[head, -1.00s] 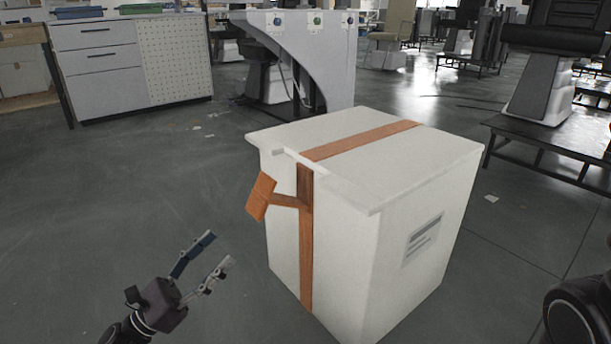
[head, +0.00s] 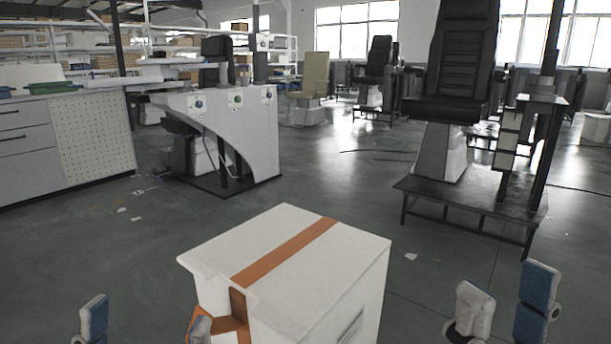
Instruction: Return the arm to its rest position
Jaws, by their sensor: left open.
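My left gripper (head: 146,325) is at the bottom left with its fingertips pointing up, wide apart and empty. Its right fingertip overlaps the orange flap of the white box in the picture; I cannot tell whether they touch. My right gripper (head: 503,308) is at the bottom right, with its two blue-and-grey fingers apart and nothing seen between them. The rest of both arms is below the frame. The white box (head: 345,262) with an orange strap stands between the grippers; its lower part is cut off.
A black chair on a dark platform (head: 470,205) stands beyond the box at right. A grey curved workstation (head: 235,125) and a white cabinet with a pegboard side (head: 95,140) stand at left. Open grey floor lies around the box.

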